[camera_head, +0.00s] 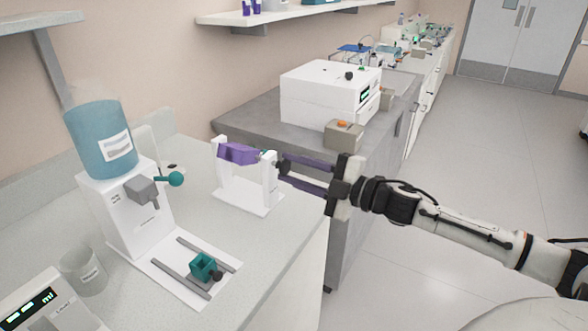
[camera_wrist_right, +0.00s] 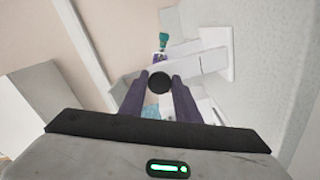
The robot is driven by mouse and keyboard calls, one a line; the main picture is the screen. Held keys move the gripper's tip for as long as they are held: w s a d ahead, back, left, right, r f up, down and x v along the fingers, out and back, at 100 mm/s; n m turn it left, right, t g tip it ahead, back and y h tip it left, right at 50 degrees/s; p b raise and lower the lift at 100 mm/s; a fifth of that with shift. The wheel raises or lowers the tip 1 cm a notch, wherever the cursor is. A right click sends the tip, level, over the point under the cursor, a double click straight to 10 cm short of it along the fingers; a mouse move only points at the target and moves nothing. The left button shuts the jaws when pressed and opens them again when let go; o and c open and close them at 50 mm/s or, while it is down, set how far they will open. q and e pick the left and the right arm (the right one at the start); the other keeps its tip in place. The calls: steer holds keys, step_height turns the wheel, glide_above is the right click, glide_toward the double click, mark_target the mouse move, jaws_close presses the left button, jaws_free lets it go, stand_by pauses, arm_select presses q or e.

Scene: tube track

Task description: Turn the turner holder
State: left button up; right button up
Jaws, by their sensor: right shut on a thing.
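The turner is a white stand (camera_head: 249,195) with two uprights on the left bench. A purple holder (camera_head: 238,153) hangs between the uprights, tilted, with a teal piece (camera_head: 267,155) at its right end. A black knob (camera_head: 284,167) sticks out of the right upright. My right gripper (camera_head: 284,170), with purple fingers, reaches in from the right and is shut on this knob. In the right wrist view the round black knob (camera_wrist_right: 160,83) sits between the fingertips, and a teal piece (camera_wrist_right: 164,43) shows beyond it. My left gripper is out of view.
A dispenser with a blue tank (camera_head: 100,138) stands left of the turner. A teal block (camera_head: 204,267) sits between rails before it, near a clear beaker (camera_head: 83,271). A white machine (camera_head: 325,97) and a small grey box (camera_head: 343,135) stand behind.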

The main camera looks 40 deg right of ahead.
steer(key=shift+f+m, duration=0.1)
steer(key=shift+m, duration=3.6)
steer(key=o, duration=1)
steer(key=shift+s, duration=0.15)
steer(key=shift+v, duration=5.05)
